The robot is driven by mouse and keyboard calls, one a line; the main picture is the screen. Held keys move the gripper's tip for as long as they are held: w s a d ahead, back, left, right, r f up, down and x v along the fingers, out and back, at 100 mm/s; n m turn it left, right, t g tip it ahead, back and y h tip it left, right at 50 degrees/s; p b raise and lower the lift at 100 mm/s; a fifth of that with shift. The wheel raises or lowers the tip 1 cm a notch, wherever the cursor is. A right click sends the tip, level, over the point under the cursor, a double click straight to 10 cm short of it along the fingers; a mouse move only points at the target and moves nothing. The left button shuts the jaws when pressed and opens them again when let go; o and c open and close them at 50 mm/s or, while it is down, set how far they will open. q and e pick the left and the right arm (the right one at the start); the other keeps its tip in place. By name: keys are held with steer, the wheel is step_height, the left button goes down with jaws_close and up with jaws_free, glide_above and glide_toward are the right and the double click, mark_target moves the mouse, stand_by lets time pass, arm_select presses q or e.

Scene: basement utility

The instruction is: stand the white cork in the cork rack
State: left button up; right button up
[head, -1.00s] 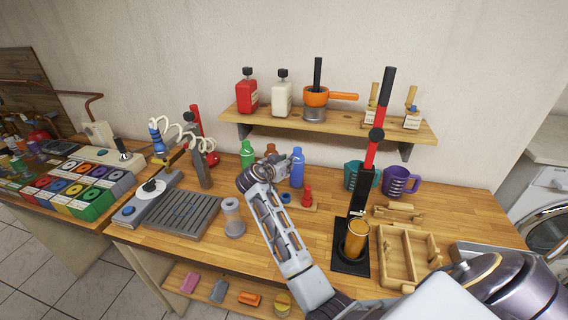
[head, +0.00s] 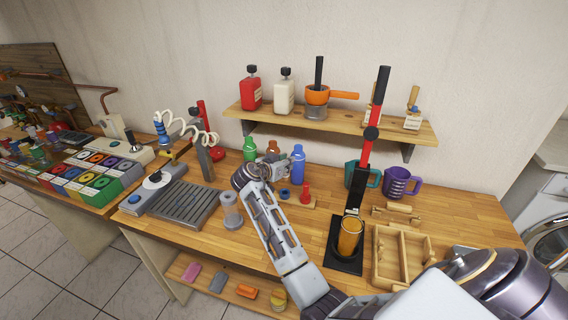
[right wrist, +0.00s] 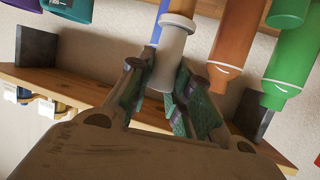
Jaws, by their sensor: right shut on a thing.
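My right gripper (head: 268,168) is above the middle of the workbench, in front of the row of bottles. In the right wrist view its fingers (right wrist: 170,88) are shut on the white cork (right wrist: 171,50), which has a tan band at one end. That view looks upside down. What seems to be the cork rack, a small wooden strip (head: 313,204), lies on the bench right of the gripper. A red cork (head: 305,192) stands on it, and a blue piece (head: 285,194) is beside it. My arm hides part of the strip. My left gripper is not in view.
Green (head: 249,150), brown (head: 271,147) and blue (head: 298,163) bottles stand behind the gripper. A tall black-and-red press (head: 367,150) and a wooden tray (head: 378,258) are to the right.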

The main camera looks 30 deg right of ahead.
steer(key=shift+f, duration=0.15)
stand_by(0.3)
steer(key=shift+f+b, duration=0.45)
steer(key=shift+b, duration=0.15)
steer(key=shift+f+b, duration=1.55)
steer(key=shift+f, duration=0.4)
steer(key=shift+b, duration=0.45)
stand_by(0.5)
steer(key=shift+f+b, duration=1.55)
steer(key=shift+f, duration=0.25)
stand_by(0.6)
